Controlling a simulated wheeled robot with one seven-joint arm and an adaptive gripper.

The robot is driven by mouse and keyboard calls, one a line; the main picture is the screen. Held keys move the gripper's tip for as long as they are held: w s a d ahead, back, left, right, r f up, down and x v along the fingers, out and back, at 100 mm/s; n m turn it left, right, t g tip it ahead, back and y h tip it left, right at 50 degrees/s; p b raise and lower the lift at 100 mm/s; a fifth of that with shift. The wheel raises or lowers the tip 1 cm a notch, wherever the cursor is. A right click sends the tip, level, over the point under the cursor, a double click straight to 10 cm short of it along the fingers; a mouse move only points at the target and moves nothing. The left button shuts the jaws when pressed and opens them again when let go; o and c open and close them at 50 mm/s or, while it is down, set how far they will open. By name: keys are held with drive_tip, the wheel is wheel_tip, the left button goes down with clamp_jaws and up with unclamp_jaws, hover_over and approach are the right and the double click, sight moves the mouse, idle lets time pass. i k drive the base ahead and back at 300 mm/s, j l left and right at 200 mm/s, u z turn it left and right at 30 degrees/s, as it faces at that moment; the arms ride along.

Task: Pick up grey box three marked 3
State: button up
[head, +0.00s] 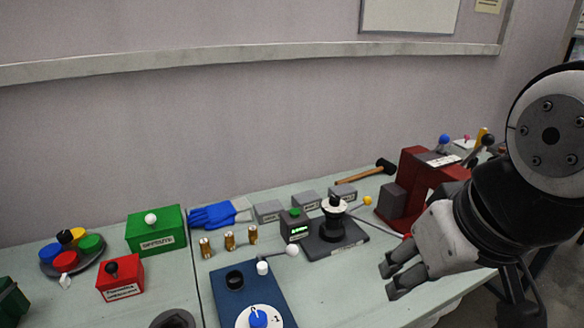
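Three small grey boxes stand in a row on the table behind the black device: a left one (268,211), a middle one (307,201) and a right one (343,193). Their front labels are too small to read, so I cannot tell which is marked 3. The black device partly covers the lower front of the right and middle boxes. My gripper (387,283) is in front and to the right of the row, apart from the boxes. Its two fingers point left with a gap between them, and nothing shows between them.
A black device with a yellow-knobbed lever (334,232) stands between my gripper and the boxes. A red machine (418,180) is to the right, a hammer (362,173) behind. The front-right tabletop is clear.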

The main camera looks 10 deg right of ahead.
sight(309, 201)
drive_tip(key=i+l+u, duration=0.35)
drive_tip(key=i+l, duration=0.15)
drive_tip(key=l, duration=0.25)
drive_tip(key=i+l+u, duration=0.15)
drive_tip(key=l, duration=0.3)
